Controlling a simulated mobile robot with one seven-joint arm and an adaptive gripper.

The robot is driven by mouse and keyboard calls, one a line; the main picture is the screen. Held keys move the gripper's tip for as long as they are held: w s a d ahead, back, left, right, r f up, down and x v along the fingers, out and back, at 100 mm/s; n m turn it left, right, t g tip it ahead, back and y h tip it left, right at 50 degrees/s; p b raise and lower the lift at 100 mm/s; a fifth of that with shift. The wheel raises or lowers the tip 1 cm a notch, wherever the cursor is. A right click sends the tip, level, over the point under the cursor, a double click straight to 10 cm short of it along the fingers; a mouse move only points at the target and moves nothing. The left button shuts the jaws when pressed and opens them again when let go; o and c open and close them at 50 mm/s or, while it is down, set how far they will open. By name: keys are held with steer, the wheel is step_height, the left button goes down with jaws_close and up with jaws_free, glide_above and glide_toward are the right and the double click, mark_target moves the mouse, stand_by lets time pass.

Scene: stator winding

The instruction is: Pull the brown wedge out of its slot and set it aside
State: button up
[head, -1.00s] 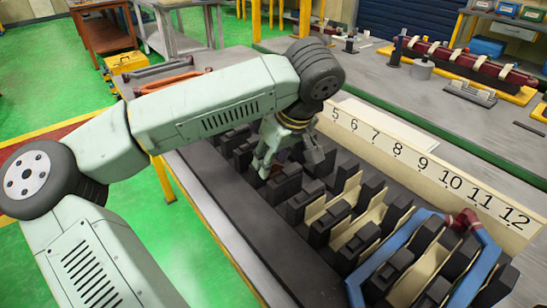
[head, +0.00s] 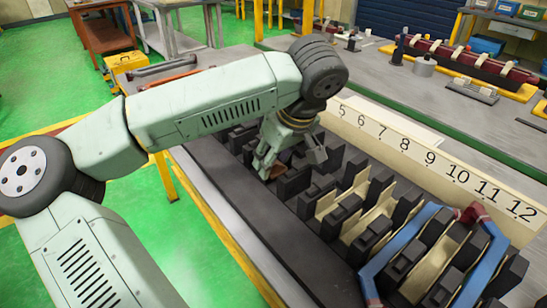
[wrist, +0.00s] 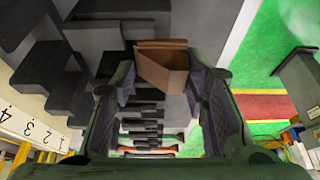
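The brown wedge (wrist: 163,68) shows between my two fingertips in the wrist view and looks tilted. It also shows in the head view as a small brown face (head: 285,158), partly hidden by my fingers. My gripper (head: 290,160) points down over the dark blocks at the far-left part of the stator. In the wrist view the fingers of my gripper (wrist: 163,82) stand wide apart, one on each side of the wedge. I cannot tell whether both pads press on it. The slot the wedge belongs to cannot be made out.
Dark stator blocks with cream slot liners (head: 352,228) fill the row to the right. A blue coil (head: 400,238) with red ends lies at the near right. A numbered cream strip (head: 432,158) runs behind. A flat dark ledge (head: 262,238) runs along the front.

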steer(key=o, duration=0.4)
steer(key=shift+r, duration=0.1)
steer(key=v, duration=1.2)
steer(key=shift+w+a, duration=0.1)
